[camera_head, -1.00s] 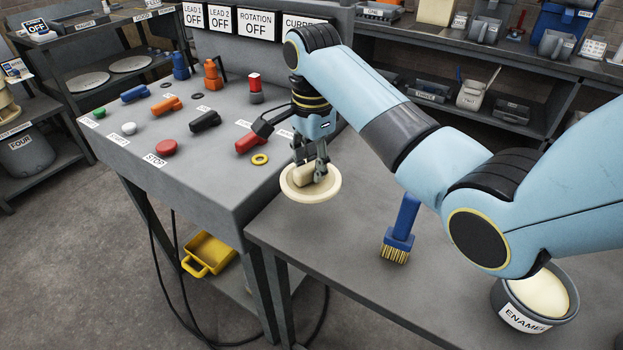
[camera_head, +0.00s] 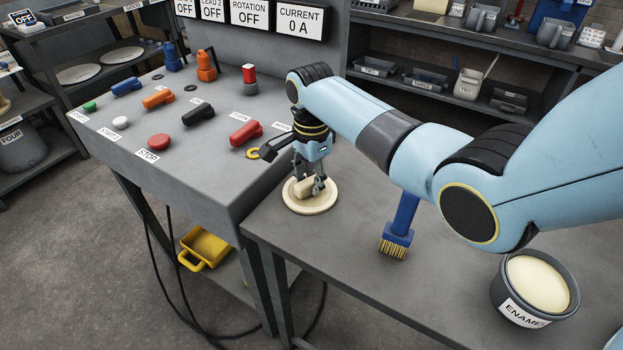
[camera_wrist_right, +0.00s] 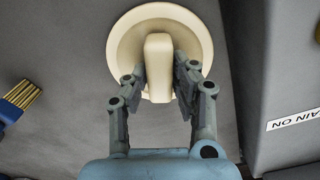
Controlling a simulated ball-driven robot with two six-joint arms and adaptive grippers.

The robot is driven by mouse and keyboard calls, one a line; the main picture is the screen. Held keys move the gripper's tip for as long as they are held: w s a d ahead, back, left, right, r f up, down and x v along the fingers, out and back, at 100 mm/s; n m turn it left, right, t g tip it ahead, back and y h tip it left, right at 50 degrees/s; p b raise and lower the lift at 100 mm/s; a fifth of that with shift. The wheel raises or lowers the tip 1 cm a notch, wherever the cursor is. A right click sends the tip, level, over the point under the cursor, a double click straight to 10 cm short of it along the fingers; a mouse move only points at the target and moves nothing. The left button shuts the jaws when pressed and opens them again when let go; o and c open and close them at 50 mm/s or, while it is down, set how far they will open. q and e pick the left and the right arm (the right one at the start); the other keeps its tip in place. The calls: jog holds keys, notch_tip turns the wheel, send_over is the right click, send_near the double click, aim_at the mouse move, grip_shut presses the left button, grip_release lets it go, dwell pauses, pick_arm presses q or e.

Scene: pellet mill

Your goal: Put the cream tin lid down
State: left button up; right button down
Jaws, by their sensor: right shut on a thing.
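The cream tin lid (camera_head: 327,204) is a round disc with a bar-shaped handle on top. It is level at the left end of the grey table, next to the control desk, and looks to be on or just above the table top. My right gripper (camera_head: 309,188) points down over it and is shut on the handle. In the right wrist view the lid (camera_wrist_right: 122,35) shows with its handle between the two fingers of the gripper (camera_wrist_right: 160,75). My left gripper is not in view.
The control desk (camera_head: 215,180) with coloured knobs and a yellow ring (camera_head: 253,154) rises on the left. Table room between lid and brush is clear.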

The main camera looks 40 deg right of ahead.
aim_at(312, 180)
jog(key=c, duration=1.4)
grip_release()
jog(key=shift+f, duration=0.1)
jog(key=o, duration=0.3)
jog(key=shift+o, duration=0.2)
notch_tip(312, 180, up, 12)
jog(key=shift+s, duration=0.1)
